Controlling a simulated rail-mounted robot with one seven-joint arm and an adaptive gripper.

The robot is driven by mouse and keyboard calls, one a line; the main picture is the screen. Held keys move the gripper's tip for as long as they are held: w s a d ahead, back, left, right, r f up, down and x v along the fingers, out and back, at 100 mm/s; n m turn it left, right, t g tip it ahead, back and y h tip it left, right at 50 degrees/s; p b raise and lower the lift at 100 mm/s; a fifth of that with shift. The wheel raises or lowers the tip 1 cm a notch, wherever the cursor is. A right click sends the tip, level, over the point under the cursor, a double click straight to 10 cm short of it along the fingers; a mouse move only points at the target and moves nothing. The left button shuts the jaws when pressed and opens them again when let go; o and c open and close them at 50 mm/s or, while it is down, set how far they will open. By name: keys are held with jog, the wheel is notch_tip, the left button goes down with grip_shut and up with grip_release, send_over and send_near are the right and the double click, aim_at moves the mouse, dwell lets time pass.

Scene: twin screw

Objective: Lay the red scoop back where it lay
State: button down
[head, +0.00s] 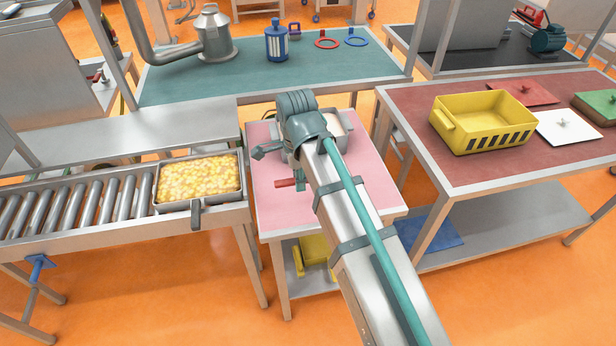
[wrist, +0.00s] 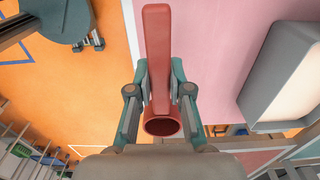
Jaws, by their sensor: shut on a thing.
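The red scoop (head: 284,183) shows in the head view in front of the pink-topped table (head: 270,212), partly hidden by my arm. In the wrist view the scoop (wrist: 157,50) lies between the two teal fingers of my gripper (wrist: 159,88), which are shut on its handle. The handle points to the top of that view and the round, dark-mouthed cup sits at the bottom, close to the gripper. The pink top is to its right and orange floor to its left. I cannot tell how high the scoop is above the table.
A metal pan (head: 341,142) stands on the pink table, partly behind my arm. A tray of yellow pieces (head: 196,208) sits on the roller conveyor (head: 75,208) at left. A yellow crate (head: 468,138) stands on the right table. The front of the pink top looks clear.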

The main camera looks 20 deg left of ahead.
jog(key=w+a+f+p, duration=0.1)
jog(key=w+f, duration=0.1)
jog(key=w+a+f+p, duration=0.1)
jog(key=w+f, duration=0.1)
jog(key=w, duration=0.1)
jog(key=w+a+f, duration=0.1)
jog(key=w+f, duration=0.1)
jog(key=w, duration=0.1)
jog(key=shift+a+f+p, duration=0.15)
jog(key=shift+a+p, duration=0.05)
jog(key=shift+p, duration=0.2)
jog(key=shift+w+a+f+p, duration=0.3)
jog(key=shift+w+f, duration=0.35)
jog(key=shift+f, duration=0.15)
notch_tip(320, 180, down, 2)
jog(key=shift+d+f+p, duration=0.1)
jog(key=shift+f+p, duration=0.15)
jog(key=shift+p, duration=0.6)
jog(key=shift+f, duration=0.4)
jog(key=shift+f, duration=0.1)
jog(key=shift+f, duration=0.1)
jog(key=c, duration=1.1)
grip_release()
